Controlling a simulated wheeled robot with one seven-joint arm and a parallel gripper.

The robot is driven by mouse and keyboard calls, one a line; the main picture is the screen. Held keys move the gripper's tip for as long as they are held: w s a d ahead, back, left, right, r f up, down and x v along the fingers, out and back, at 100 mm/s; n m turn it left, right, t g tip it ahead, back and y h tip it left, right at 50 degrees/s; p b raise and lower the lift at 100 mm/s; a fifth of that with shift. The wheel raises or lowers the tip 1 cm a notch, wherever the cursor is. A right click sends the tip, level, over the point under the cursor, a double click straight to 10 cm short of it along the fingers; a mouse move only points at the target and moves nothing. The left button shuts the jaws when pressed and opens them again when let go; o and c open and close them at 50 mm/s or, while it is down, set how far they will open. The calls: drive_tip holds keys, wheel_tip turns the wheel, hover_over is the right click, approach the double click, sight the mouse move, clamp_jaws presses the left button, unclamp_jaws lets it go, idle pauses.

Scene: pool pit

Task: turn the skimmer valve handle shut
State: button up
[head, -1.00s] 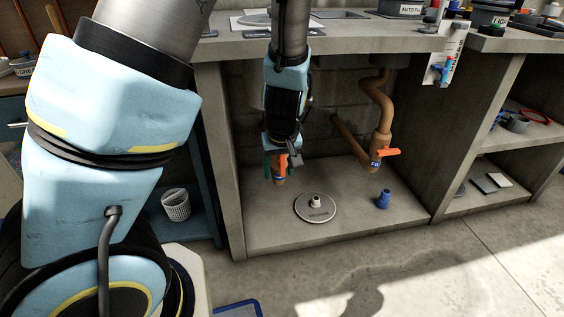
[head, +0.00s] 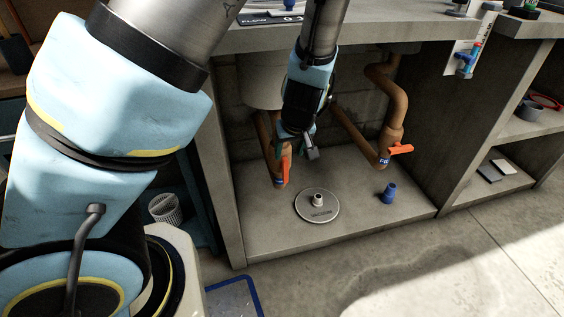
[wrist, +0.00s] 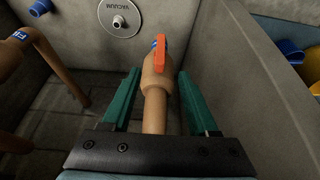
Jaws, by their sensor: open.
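The left valve has an orange handle (head: 286,169) at the low end of a tan pipe (head: 264,130) under the counter. In the wrist view this handle (wrist: 161,54) stands on edge, in line with the pipe (wrist: 154,105). A blue tag beside it is too small to read. My gripper (head: 297,148) is open and empty, above and slightly right of the handle in the head view. In the wrist view its green fingers (wrist: 157,80) lie on either side of the pipe as seen, with the handle past the tips. I see no contact.
A second tan pipe (head: 392,105) at the right has an orange handle (head: 401,149) pointing sideways and a blue tag starting "FI". A round vacuum plate (head: 331,212) and a blue fitting (head: 388,192) are on the cabinet floor. A concrete wall (wrist: 230,75) stands close right in the wrist view.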

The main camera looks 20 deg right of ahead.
sight(286, 164)
drive_tip(key=b+x, duration=0.2)
drive_tip(key=x, duration=0.8)
drive_tip(key=shift+f+b, duration=0.1)
drive_tip(key=shift+b, duration=0.3)
clamp_jaws()
